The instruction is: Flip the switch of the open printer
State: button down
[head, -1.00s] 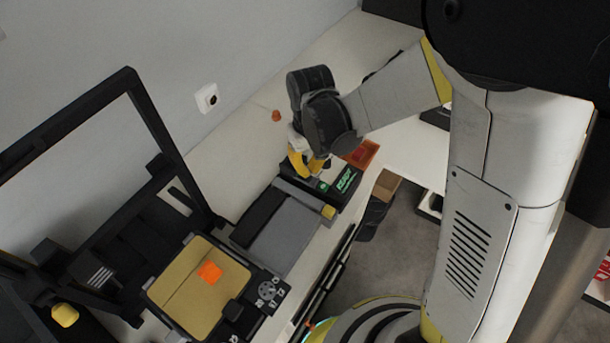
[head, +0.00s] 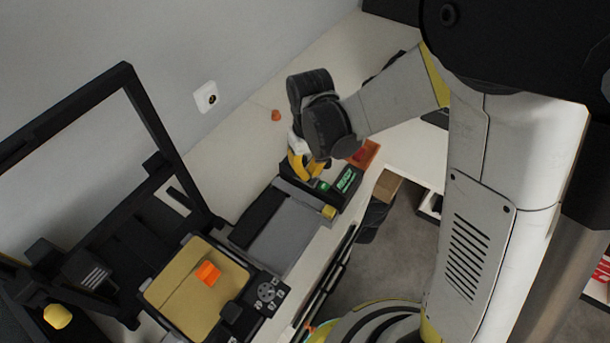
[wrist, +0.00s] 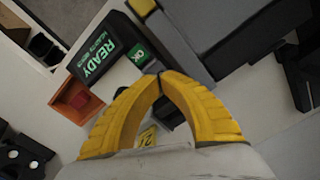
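The open-frame printer (head: 142,112) stands at the left in the head view, with a black frame and a gold bed (head: 190,308) bearing a small orange piece (head: 208,273). A black box (head: 345,181) with a lit green READY display (wrist: 88,60) and a green OK patch (wrist: 137,53) is at the grey unit's end. An orange-red holder (head: 366,152) with a red part (wrist: 82,99) sits beside it; I cannot tell whether this is the switch. My gripper (wrist: 160,75) has yellow fingers with tips together, empty, close to the OK end of the box.
A grey flat unit (head: 283,236) with a yellow knob (head: 329,211) lies between printer and display box. A white wall socket (head: 207,97) and a small orange-brown object (head: 276,115) are behind. A cardboard box (head: 387,186) stands below the counter edge. Bare counter (head: 237,170) lies along the wall.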

jog(key=shift+f+b, duration=0.7)
jog(key=shift+f, duration=0.1)
dwell(0.4)
jog(key=shift+r+p, duration=2.45)
jog(key=shift+r, duration=1.05)
